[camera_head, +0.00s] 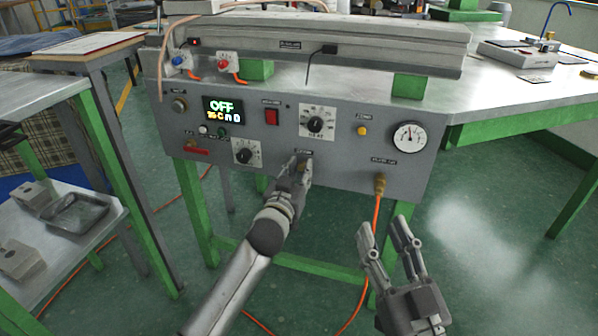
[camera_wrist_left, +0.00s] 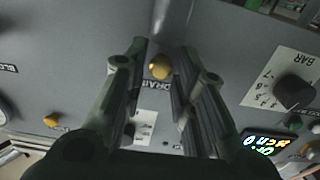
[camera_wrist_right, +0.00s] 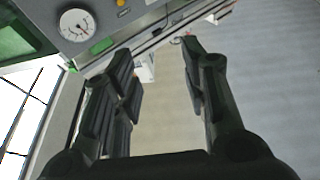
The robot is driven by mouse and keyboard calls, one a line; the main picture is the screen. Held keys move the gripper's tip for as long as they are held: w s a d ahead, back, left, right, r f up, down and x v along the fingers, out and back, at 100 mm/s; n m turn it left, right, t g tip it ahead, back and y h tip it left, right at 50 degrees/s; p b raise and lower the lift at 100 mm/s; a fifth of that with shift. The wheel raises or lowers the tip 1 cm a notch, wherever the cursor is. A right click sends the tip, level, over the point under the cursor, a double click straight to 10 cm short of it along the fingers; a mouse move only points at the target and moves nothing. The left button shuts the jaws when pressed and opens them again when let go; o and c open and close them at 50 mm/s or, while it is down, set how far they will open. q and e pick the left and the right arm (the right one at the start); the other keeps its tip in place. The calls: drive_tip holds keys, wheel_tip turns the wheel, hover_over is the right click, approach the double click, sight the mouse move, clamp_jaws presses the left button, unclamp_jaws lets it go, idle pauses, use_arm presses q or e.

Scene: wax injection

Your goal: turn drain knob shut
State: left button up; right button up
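The drain knob (camera_wrist_left: 160,67) is a small round brass-coloured knob on the grey panel, with the DRAIN label beside it in the left wrist view. My left gripper (camera_wrist_left: 164,47) is open, with one finger on each side of the knob. Gaps show between the knob and both fingers; I cannot tell how deep the fingers reach around it. In the head view my left gripper (camera_head: 301,166) is at the panel's lower middle and mostly hides the knob. My right gripper (camera_head: 382,226) is open and empty, in front of the panel's lower right; it also shows in the right wrist view (camera_wrist_right: 155,52).
The grey machine panel (camera_head: 340,170) carries a display reading OFF (camera_head: 223,109), a red switch (camera_head: 271,117), a heat dial (camera_head: 316,123), a lower dial (camera_head: 244,155) and a pressure gauge (camera_head: 408,136). An orange hose (camera_head: 374,215) hangs from a brass fitting (camera_head: 380,182) near my right gripper.

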use_arm(q)
clamp_jaws()
use_arm(e)
drive_tip(key=shift+f, duration=0.1)
